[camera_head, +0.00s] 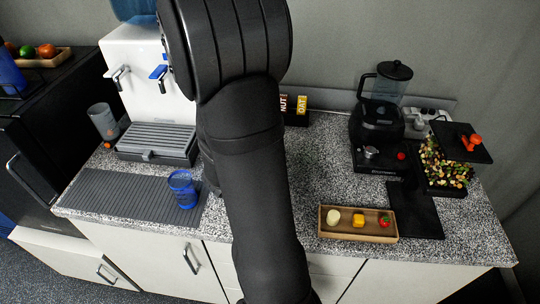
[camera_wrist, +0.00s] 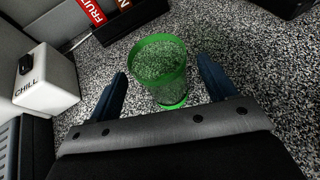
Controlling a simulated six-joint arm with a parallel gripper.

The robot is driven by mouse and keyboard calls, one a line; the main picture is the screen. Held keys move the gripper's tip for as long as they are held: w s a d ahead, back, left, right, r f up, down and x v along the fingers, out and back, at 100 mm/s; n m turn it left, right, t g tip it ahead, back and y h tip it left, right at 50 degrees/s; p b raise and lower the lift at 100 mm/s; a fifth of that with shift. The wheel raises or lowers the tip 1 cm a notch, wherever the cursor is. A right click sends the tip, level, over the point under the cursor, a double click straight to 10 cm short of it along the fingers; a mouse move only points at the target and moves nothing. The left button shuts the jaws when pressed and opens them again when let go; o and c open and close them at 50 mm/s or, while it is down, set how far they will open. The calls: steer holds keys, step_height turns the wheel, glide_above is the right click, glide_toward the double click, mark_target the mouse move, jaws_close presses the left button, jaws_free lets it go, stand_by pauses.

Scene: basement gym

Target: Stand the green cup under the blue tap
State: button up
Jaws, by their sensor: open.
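The green cup (camera_wrist: 172,87) is see-through and stands upright on the speckled counter in the wrist view. My gripper (camera_wrist: 162,70) is open, with one dark blue finger on each side of the cup and a gap showing at both sides. In the head view my arm hides both the cup and the gripper. The blue tap (camera_head: 158,73) is on the front of the white water dispenser (camera_head: 135,50), right of a plain metal tap (camera_head: 117,74). The grey drip tray (camera_head: 157,139) below the taps has nothing standing on it.
A blue cup (camera_head: 183,191) stands on the grey ribbed mat (camera_head: 115,195). A grey cup (camera_head: 103,121) is left of the dispenser. A white box marked CHILL (camera_wrist: 45,82) is left of my gripper. A food tray (camera_head: 335,233) and blender (camera_head: 380,115) are to the right.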

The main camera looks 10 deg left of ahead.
steer(key=shift+x, duration=1.5)
steer(key=c, duration=1.1)
steer(key=shift+c, duration=0.2)
